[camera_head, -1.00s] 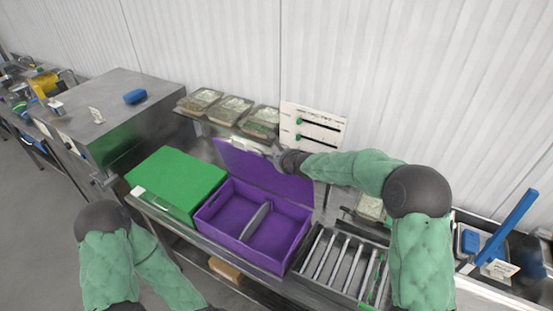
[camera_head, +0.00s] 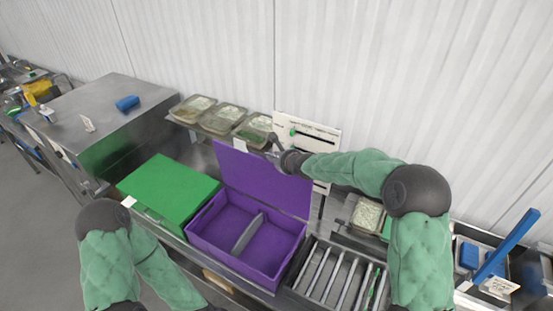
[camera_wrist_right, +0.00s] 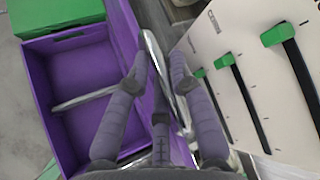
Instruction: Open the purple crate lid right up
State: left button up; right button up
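The purple crate (camera_head: 205,240) stands on the counter, with a grey divider (camera_head: 248,233) inside. Its purple lid (camera_head: 260,180) is raised at the back edge and stands close to upright. My right gripper (camera_head: 276,146) is at the lid's top edge, near the middle. In the right wrist view, the fingers of my right gripper (camera_wrist_right: 160,65) are apart, with the lid's edge and a shiny metal strip between or just beyond them. I cannot tell whether they touch the lid. My left arm hangs at the lower left; its gripper is out of the picture.
A closed green crate (camera_head: 168,192) stands left of the purple one. A rack with metal dividers (camera_head: 335,272) is to its right. Clear food trays (camera_head: 222,119) and a white panel with green-handled tools (camera_head: 322,137) stand behind the lid, close to my right gripper.

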dwell(0.3)
jog(key=v, duration=1.2)
dwell(0.3)
